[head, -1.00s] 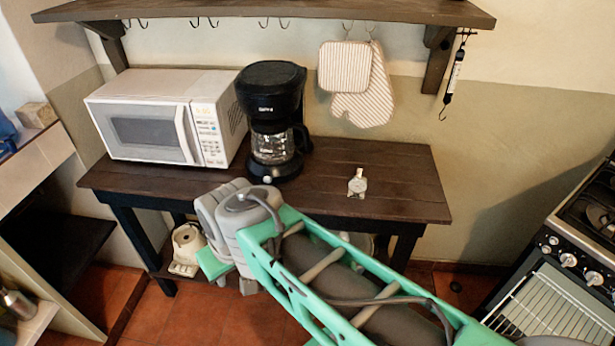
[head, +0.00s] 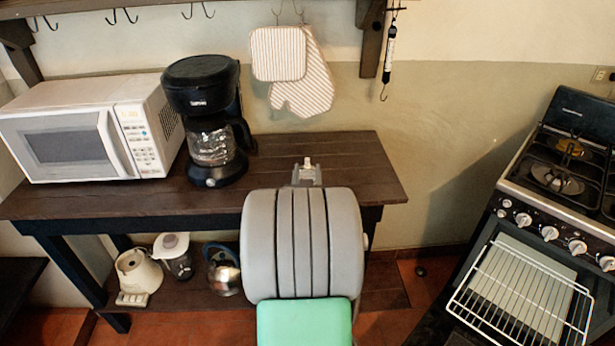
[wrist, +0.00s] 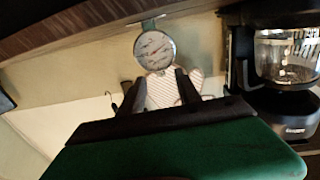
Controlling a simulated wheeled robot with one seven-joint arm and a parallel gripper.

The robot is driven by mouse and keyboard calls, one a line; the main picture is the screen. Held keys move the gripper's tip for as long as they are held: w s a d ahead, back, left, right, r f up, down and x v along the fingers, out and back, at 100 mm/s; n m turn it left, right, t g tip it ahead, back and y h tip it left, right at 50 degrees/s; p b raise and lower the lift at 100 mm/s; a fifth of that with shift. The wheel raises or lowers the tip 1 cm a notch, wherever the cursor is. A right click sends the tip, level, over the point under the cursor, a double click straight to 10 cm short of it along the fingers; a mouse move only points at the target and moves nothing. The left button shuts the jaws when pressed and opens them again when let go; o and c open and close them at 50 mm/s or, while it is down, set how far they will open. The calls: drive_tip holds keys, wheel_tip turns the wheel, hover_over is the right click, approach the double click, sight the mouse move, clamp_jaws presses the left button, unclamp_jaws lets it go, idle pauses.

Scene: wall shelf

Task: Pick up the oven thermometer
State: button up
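The oven thermometer is a small silver piece with a round white dial. In the head view the oven thermometer (head: 308,174) stands on the dark wooden table near its front, its lower part hidden by my arm. In the upside-down wrist view its dial (wrist: 155,48) faces me, upright on the table and just beyond the fingertips. My gripper (wrist: 154,88) has its two dark fingers spread apart with nothing between them. The dial appears apart from the fingers. My arm hides the gripper in the head view.
A black coffee maker (head: 205,120) and a white microwave (head: 90,135) stand left of the thermometer. Striped mitts (head: 300,75) hang on the wall behind. A stove (head: 555,200) with a rack is at the right. The table's right end is clear.

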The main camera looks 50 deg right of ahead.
sight(307, 159)
drive_tip(key=x, duration=0.7)
drive_tip(key=shift+w+d, duration=0.2)
drive_tip(key=shift+c, duration=0.6)
clamp_jaws()
drive_tip(key=shift+a+f, duration=0.1)
